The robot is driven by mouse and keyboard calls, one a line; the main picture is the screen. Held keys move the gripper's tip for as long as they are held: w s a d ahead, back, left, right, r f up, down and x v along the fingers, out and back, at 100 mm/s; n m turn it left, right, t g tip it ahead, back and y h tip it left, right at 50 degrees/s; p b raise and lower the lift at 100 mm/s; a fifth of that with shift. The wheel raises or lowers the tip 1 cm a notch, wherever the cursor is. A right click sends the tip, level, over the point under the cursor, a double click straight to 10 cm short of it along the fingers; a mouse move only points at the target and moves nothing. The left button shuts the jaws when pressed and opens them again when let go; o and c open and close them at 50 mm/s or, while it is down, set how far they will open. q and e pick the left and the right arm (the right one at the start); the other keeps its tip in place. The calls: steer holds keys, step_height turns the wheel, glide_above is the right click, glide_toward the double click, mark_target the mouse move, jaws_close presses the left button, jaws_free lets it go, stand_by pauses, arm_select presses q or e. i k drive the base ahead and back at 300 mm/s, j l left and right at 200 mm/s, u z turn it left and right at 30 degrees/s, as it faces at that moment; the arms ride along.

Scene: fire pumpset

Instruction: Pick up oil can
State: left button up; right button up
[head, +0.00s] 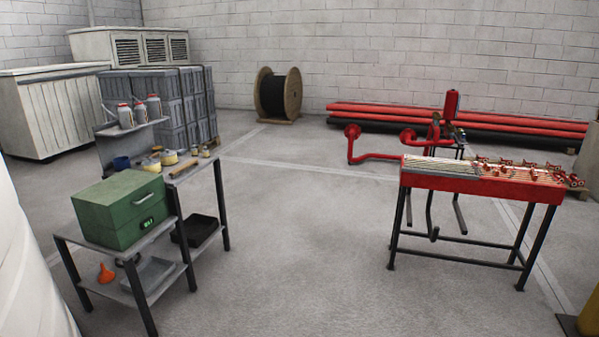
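Three small grey cans with red tops stand in a row on the raised shelf of the workbench: a left can (125,116), a middle can (140,113) and a right can (154,106). They look like oil cans, but they are too small here to read any label. The workbench (207,168) stands on the left side of the head view. Neither of my grippers shows in the head view.
A green box (115,210) sits on the bench's near end, with several small tins behind it. An orange funnel-like thing (106,273) is on the lower shelf. A red-topped table (480,187) stands at right. The floor (300,230) between is clear.

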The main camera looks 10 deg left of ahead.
mark_target(140, 115)
steer(key=i+u, duration=0.3)
steer(key=i, duration=0.2)
steer(key=i+u, duration=0.3)
steer(key=i, duration=0.25)
steer(key=i+u, duration=0.2)
steer(key=i, duration=0.95)
steer(key=i+j+z, duration=0.2)
steer(key=i, duration=0.35)
steer(key=i+z, duration=0.2)
steer(key=i, duration=0.35)
steer(key=i+z, duration=0.3)
steer(key=i, duration=0.2)
steer(key=i+z, duration=0.25)
steer(key=i, duration=1.5)
steer(key=i+l+u, duration=0.1)
steer(key=i+u, duration=0.15)
steer(key=i, duration=0.25)
steer(key=i+l+u, duration=0.25)
steer(key=i, duration=0.25)
steer(key=i+u, duration=0.8)
steer(key=u, duration=0.15)
steer(key=i+j+u, duration=0.1)
steer(key=i+u, duration=0.65)
steer(key=u, duration=0.2)
